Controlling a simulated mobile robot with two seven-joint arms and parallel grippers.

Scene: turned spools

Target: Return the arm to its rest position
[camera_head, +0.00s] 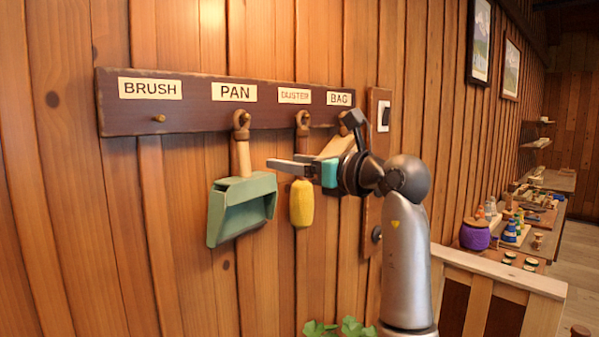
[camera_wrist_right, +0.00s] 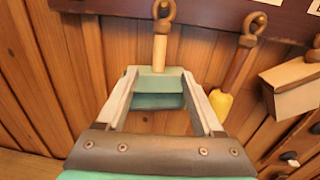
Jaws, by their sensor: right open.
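My right gripper (camera_head: 282,164) is open with nothing between its fingers. In the head view it points left in front of the wall, overlapping the hanging yellow duster (camera_head: 301,205). In the right wrist view its spread fingertips (camera_wrist_right: 160,78) frame the green dustpan (camera_wrist_right: 156,101), which hangs beyond them. The dustpan also shows in the head view (camera_head: 241,210), hanging under the PAN label, to the left of the fingertips. A beige bag-like thing (camera_head: 338,146) hangs under the BAG label, partly hidden by my gripper. My left gripper is not in view.
A dark labelled rack (camera_head: 200,119) is fixed to the plank wall. Its peg under BRUSH (camera_head: 159,118) is bare. A switch panel (camera_head: 377,140) is behind my right arm. Green leaves (camera_head: 342,327) are low in front, and a cluttered workbench (camera_head: 520,230) stands at right.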

